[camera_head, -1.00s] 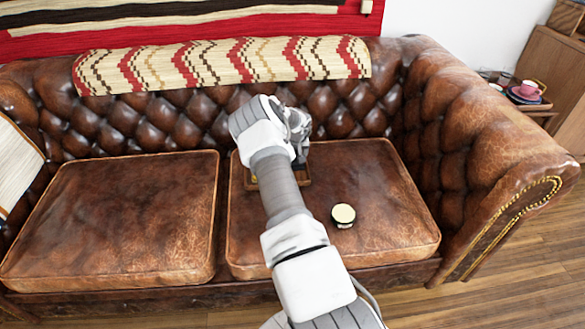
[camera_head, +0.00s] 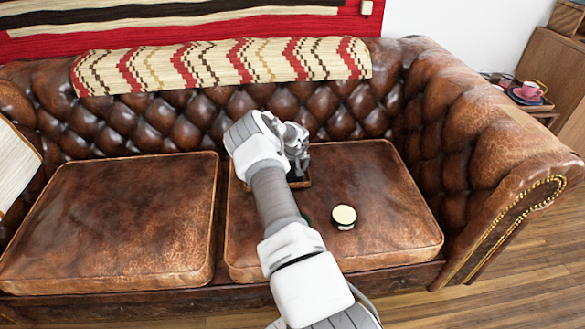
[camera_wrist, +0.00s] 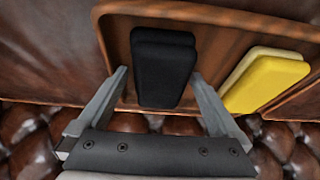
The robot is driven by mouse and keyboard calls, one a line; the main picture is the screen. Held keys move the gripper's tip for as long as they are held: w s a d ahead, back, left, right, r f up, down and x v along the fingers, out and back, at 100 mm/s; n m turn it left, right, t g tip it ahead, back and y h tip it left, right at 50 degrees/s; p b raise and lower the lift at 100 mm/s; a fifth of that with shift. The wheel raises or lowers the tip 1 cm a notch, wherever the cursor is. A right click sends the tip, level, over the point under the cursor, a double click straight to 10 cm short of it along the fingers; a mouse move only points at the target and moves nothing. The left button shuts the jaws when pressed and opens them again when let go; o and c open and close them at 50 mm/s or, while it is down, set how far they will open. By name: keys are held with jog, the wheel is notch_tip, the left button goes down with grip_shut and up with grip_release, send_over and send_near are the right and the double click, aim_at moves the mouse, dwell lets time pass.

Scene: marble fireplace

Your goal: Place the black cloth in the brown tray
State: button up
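The black cloth (camera_wrist: 163,68) is a folded dark block in the wrist view, lying inside the brown tray (camera_wrist: 112,38). The tray's rim also shows in the head view (camera_head: 302,183) on the right sofa cushion, mostly hidden by my arm. My gripper (camera_wrist: 160,73) is open, with its fingers spread on either side of the cloth's near part. A gap shows at the left finger; the right fingertip overlaps the cloth's edge in the picture, and I cannot tell whether they touch. In the head view my gripper (camera_head: 297,160) is over the tray.
A small round jar with a pale lid (camera_head: 344,216) stands on the right cushion (camera_head: 390,205). The tufted backrest (camera_head: 345,108) rises behind the tray. The left cushion (camera_head: 115,220) is clear.

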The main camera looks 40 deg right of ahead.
jog(key=shift+r, duration=0.1)
jog(key=shift+r, duration=0.3)
jog(key=p+v, duration=0.4)
jog(key=v, duration=0.7)
jog(key=s+a+r+n+t+y, duration=0.1)
jog(key=s+a+r+y, duration=0.15)
jog(key=a+r, duration=1)
jog(key=s+a+r+n+y, duration=0.1)
jog(key=s+a+r, duration=0.2)
jog(key=a+r, duration=0.95)
jog(key=s+a+r+n, duration=0.2)
jog(key=s+a+r, duration=0.65)
jog(key=s, duration=0.25)
jog(key=s+a+r+n+h, duration=0.1)
jog(key=s+a+n, duration=0.1)
jog(key=s, duration=1.3)
jog(key=shift+a+t, duration=0.4)
jog(key=shift+a, duration=0.15)
